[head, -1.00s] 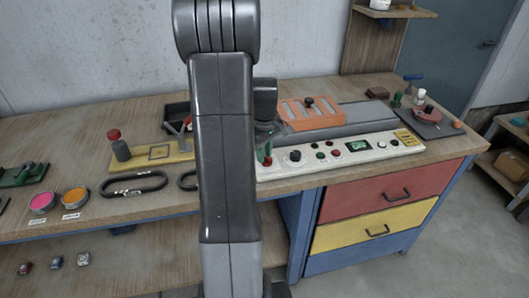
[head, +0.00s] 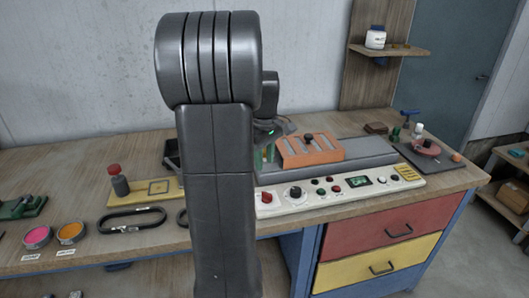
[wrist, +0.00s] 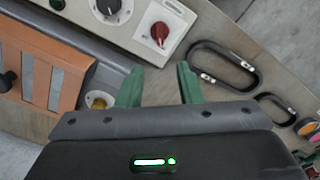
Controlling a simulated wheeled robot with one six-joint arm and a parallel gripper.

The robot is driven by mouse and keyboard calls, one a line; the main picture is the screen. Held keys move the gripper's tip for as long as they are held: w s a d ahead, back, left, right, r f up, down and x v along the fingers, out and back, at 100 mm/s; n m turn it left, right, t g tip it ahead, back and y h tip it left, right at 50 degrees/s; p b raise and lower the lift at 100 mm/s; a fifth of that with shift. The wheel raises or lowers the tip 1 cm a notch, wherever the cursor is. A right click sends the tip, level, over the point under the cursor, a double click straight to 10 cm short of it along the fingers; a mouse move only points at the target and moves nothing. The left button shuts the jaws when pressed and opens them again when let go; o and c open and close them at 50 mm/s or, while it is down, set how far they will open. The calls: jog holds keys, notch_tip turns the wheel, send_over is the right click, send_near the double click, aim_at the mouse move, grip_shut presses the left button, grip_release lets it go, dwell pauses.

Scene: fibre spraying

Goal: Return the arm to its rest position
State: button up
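My gripper (wrist: 159,84) shows in the wrist view with its two green fingers apart and nothing between them. It hangs above the bench, near the white control panel (wrist: 142,20) with its red knob (wrist: 159,32). In the head view my dark grey arm rises through the middle of the picture. It hides part of the bench, and only a bit of green finger (head: 268,154) shows behind it.
The orange slotted block (head: 312,152) sits on the grey machine behind the control panel (head: 340,190). A yellow plate with a red-topped post (head: 117,181) and a black carabiner-like loop (head: 132,220) lie left of my arm. Bare bench (head: 70,170) shows at the far left.

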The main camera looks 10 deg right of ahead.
notch_tip(320, 180, up, 2)
jog(key=shift+r, duration=0.1)
dwell(0.4)
notch_tip(320, 180, down, 14)
jog(key=shift+f, duration=0.1)
dwell(0.4)
jog(key=shift+r, duration=0.2)
